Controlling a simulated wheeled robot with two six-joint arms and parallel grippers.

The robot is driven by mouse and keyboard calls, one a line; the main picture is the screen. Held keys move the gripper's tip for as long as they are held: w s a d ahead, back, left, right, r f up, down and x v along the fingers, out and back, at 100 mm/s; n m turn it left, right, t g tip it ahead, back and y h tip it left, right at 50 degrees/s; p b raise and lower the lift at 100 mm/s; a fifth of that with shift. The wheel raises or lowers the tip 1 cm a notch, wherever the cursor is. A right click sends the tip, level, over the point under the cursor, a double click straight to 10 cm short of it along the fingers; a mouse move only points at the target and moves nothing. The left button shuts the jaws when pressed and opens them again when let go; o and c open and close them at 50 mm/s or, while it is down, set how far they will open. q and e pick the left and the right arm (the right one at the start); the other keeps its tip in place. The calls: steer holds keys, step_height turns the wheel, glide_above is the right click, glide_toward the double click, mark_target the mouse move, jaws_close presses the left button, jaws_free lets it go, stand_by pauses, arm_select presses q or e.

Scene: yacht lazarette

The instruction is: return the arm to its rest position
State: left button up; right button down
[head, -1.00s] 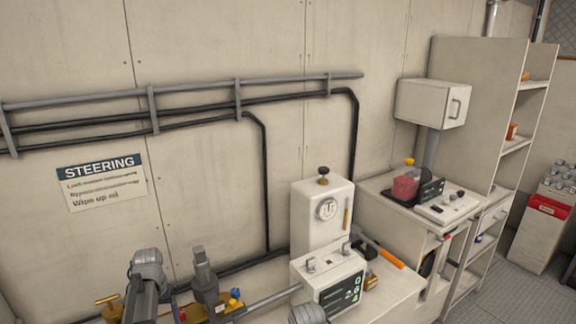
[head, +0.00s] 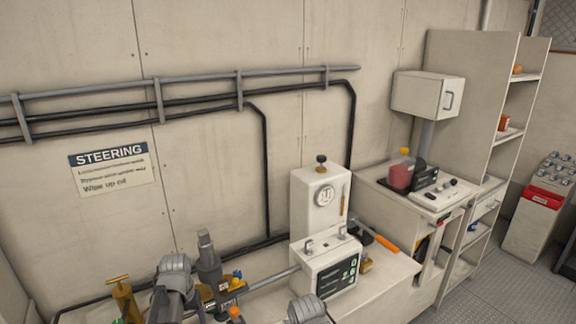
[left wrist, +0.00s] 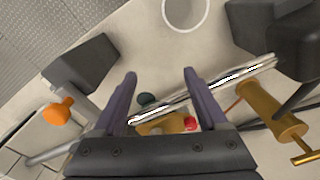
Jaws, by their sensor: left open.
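My left gripper (left wrist: 159,76) is open in the left wrist view, its two dark fingers apart. Nothing is held between the fingertips. A shiny steel rod (left wrist: 225,80) and a brass piece with a red knob (left wrist: 190,123) show behind and between the fingers; I cannot tell the gap to them. In the head view part of my left arm (head: 172,284) rises over the bench at the bottom, and its fingers are not clear there. A grey rounded part (head: 308,309) at the bottom edge may be my other arm. My right gripper is not seen.
The bench holds a brass valve (head: 124,298), a grey upright fitting (head: 208,262), a white gauge housing (head: 320,200) and a display box (head: 326,265). An orange-handled tool (head: 378,236) lies behind. A white round container (left wrist: 186,10) shows in the wrist view. Floor (head: 500,285) at right is clear.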

arm_select(q)
steer(key=s+d+m, duration=0.2)
steer(key=s+d, duration=0.4)
steer(key=d, duration=0.4)
steer(key=s+d+m+y, duration=0.1)
steer(key=s+d+m, duration=0.2)
steer(key=s+d, duration=0.4)
steer(key=d, duration=0.4)
steer(key=shift+d+g, duration=0.25)
steer(key=shift+g, duration=0.05)
